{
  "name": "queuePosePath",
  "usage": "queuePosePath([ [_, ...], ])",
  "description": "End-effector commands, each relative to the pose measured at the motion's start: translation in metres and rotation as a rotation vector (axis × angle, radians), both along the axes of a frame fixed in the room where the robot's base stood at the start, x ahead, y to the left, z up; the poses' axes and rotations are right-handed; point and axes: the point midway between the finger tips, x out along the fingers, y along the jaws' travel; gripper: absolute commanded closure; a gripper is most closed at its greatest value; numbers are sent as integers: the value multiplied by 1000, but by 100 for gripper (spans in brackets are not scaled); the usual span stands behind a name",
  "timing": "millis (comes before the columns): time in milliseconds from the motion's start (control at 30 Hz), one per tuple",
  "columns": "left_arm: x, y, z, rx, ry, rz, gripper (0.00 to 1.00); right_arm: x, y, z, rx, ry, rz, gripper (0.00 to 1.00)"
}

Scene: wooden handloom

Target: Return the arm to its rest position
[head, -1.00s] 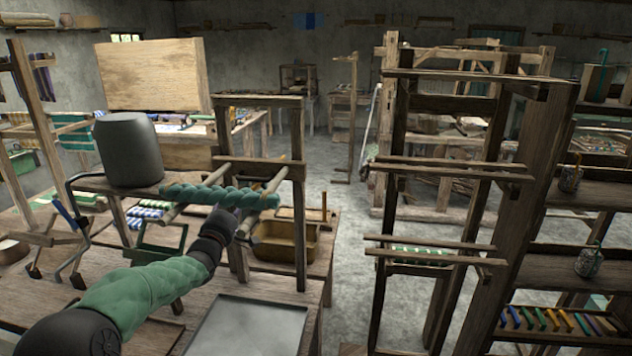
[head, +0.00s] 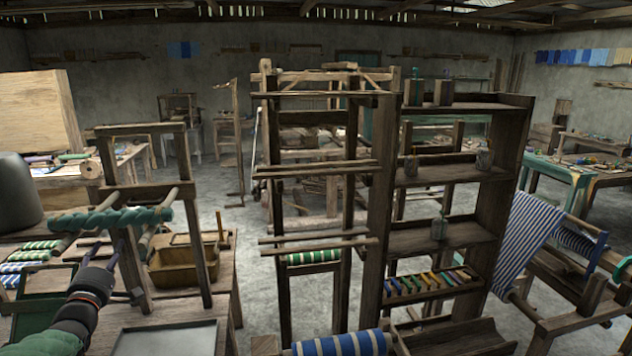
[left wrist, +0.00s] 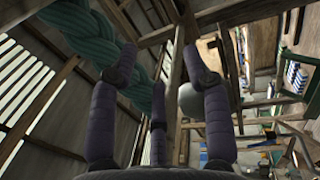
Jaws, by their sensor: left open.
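My left gripper (head: 127,274) is open and empty in the head view, below and in front of the skein. The teal twisted skein (head: 110,219) lies across pegs of a wooden stand (head: 130,194). In the left wrist view, the gripper's several dark fingers (left wrist: 158,68) are spread with nothing between them. The skein (left wrist: 88,40) shows there at upper left, beyond the fingers and apart from them. My right gripper is not in view.
A brown tray (head: 180,266) and a grey flat tray (head: 166,340) are on the workbench near my left arm. A grey cylinder (head: 14,195) stands at left. A wooden shelf (head: 450,170) and striped cloth (head: 532,240) are to the right. Open floor (head: 240,230) lies beyond the bench.

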Motion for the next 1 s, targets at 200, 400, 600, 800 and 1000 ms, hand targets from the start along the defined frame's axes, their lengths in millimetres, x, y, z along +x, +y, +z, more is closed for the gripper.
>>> queuePosePath([
  [200,7,-8,-23,8,46,-6,51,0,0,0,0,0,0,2],
  [400,16,-21,-59,25,116,-13,51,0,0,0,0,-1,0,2],
  [600,25,-43,-110,53,222,-34,51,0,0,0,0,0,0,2],
  [800,30,-83,-188,108,385,-86,51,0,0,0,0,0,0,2],
  [1000,15,-150,-299,208,625,-204,51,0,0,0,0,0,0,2],
])
